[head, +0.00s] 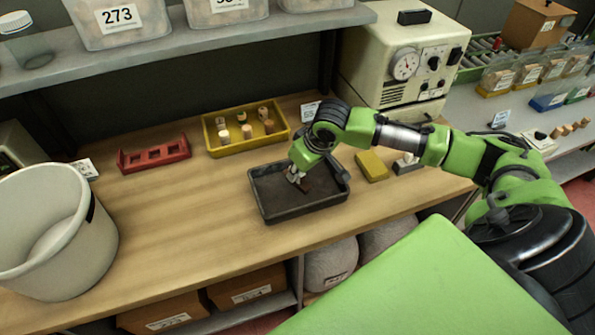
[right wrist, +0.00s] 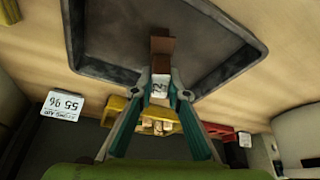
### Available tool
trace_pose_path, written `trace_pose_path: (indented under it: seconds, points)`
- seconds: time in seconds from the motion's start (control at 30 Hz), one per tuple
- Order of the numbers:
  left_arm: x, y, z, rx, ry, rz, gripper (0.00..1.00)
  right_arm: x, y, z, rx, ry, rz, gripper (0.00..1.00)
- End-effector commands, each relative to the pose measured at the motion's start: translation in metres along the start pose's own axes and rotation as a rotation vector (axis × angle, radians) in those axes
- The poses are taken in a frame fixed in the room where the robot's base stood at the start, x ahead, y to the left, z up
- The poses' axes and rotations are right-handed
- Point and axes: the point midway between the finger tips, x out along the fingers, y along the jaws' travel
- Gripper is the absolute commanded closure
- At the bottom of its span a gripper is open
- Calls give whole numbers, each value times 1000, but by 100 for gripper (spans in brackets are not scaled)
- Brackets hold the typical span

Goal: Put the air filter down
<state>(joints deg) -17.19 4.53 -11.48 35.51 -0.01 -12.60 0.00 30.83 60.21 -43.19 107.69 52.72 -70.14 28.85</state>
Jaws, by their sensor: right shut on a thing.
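My right gripper (head: 298,178) reaches down into the black tray (head: 262,209) on the wooden bench. It is shut on a small brown piece with a white, marked part, which I take to be the air filter (head: 306,187). In the right wrist view the brown end of the air filter (right wrist: 161,46) sticks out past the fingertips (right wrist: 160,84), and its white part lies between them. It is over the tray floor; I cannot tell whether it touches it. My left gripper is not in view.
A yellow tray (head: 222,152) with several corks stands behind the black tray, and a red rack (head: 154,155) to its left. A white bucket (head: 45,235) is at far left. A yellow block (head: 371,166) and a cream machine (head: 400,60) are at right. Bare bench lies left of the tray.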

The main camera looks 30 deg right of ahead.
Motion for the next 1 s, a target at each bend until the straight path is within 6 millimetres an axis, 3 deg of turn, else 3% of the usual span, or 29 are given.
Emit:
trace_pose_path:
  seconds: [0.13,0.47,0.5,0.57,1.0]
  points:
    - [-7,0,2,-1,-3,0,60,11,0,4,0,1,0,100]
    - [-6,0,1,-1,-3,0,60,14,0,6,0,2,0,100]
    - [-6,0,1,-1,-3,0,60,14,0,6,0,2,0,83]
    - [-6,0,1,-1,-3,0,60,14,0,6,0,3,0,69]
    - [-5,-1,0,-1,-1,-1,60,8,1,4,0,4,0,69]
